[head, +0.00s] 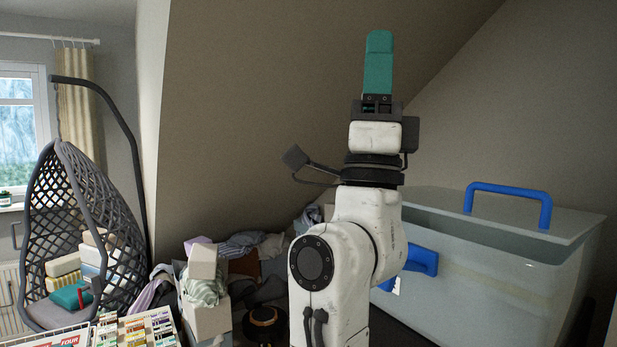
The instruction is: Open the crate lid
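The crate (480,295) is a large pale, see-through bin at the right, partly hidden behind my arm. A blue handle or latch (424,261) sits on its front side. Its pale lid (440,201) lies across the top with a blue arched handle (508,189). A dark strip shows between the lid's front edge and the crate's rim; I cannot tell how far the lid is open. My gripper (379,45) has teal fingers pointing straight up, above and left of the crate, apart from it. The fingers overlap in this view, so their gap is hidden. No held thing shows.
A sloped wall rises behind the arm and crate. Clothes (262,250) and boxes (207,305) are heaped left of my arm. A hanging wicker chair (85,225) and a rack of small packets (135,332) are further left. Little free floor shows.

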